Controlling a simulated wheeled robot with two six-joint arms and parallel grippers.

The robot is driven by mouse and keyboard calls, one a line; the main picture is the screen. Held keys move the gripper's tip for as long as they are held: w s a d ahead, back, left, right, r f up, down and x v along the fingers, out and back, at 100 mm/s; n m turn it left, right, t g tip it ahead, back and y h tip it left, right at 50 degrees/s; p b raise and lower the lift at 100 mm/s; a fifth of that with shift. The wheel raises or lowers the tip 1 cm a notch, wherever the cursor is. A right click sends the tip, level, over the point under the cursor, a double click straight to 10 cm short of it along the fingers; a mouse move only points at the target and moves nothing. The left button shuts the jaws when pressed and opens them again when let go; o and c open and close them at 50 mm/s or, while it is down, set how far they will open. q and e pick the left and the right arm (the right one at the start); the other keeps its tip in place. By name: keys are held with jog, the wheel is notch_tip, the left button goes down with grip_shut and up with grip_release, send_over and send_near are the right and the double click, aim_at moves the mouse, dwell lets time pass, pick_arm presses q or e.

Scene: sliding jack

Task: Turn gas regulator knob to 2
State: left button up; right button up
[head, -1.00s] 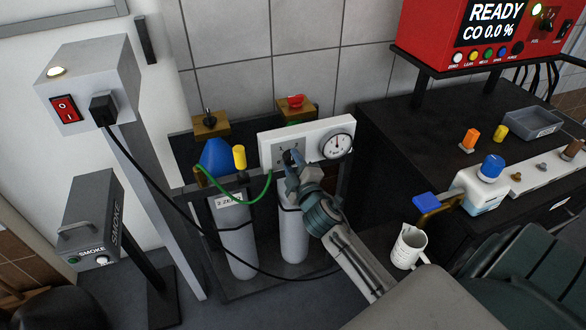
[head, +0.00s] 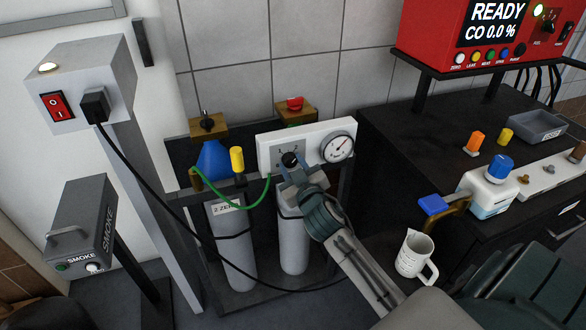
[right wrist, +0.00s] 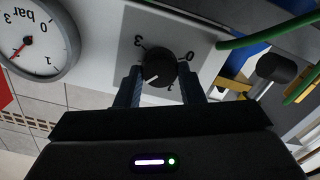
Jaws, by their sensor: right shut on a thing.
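The black regulator knob (head: 291,159) sits on a white panel (head: 266,155) above the gas cylinders. The right wrist view shows the panel upside down, with the knob (right wrist: 157,69) between my right gripper's two fingers (right wrist: 160,88). In the head view my right gripper (head: 293,172) is shut on the knob. The knob's white mark points lower left in the wrist view, on the side of the 2, whose numeral a finger seems to hide there. The gauge (head: 338,147) has a red needle off zero. My left gripper is out of view.
A green hose (head: 245,205) runs close left of the panel, by a yellow-capped valve (head: 237,160). Grey cylinders (head: 292,240) stand below. A black power cable hangs across the front. A white jug (head: 414,254) stands right of my arm.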

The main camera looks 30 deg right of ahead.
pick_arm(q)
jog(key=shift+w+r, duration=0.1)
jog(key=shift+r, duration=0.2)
pick_arm(e)
jog(key=shift+f, duration=0.1)
jog(key=o, duration=1)
jog(key=shift+s+a, duration=0.1)
jog(key=shift+s, duration=0.15)
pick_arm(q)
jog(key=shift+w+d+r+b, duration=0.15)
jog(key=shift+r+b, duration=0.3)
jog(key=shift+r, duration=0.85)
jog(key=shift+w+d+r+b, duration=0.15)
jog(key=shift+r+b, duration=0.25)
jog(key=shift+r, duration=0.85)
pick_arm(e)
jog(key=shift+v, duration=5.15)
